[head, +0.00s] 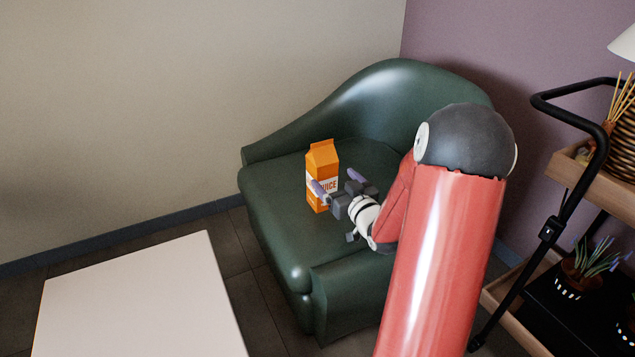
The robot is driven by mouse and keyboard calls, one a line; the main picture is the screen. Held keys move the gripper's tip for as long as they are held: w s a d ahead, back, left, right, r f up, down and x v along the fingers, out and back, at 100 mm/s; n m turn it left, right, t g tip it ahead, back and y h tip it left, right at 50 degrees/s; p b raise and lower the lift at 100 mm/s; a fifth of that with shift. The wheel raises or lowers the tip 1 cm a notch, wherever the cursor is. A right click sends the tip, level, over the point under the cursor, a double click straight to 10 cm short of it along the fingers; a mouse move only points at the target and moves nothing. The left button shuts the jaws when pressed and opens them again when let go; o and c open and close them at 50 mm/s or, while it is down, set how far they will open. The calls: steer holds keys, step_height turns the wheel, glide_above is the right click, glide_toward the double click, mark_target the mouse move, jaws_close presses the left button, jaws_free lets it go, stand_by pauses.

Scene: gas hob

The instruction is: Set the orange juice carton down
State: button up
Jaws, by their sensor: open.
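The orange juice carton (322,160) stands upright on the seat of a green armchair (262,195), near its left side. It is orange with a white band and a gabled top. My gripper (337,181) is at the carton's right front side with its fingers apart. One finger overlaps the carton's front in the picture, and the other is to the right of the carton. Whether either finger touches the carton cannot be told. Part of the carton's lower front is hidden by the gripper.
The armchair's backrest and arms rise around the seat. A pale table (140,300) is at the front left. A wooden trolley with a black handle (568,113) stands at the right, with a basket and potted plants. My arm covers the chair's right side.

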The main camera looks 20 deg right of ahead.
steer(key=shift+w+f, duration=0.45)
steer(key=w, duration=0.5)
steer(key=w+a, duration=0.1)
steer(key=w, duration=0.1)
steer(key=shift+w+r, duration=0.3)
steer(key=shift+c, duration=0.4)
steer(key=c, duration=1.4)
steer(key=shift+r, duration=0.1)
steer(key=shift+c, duration=0.9)
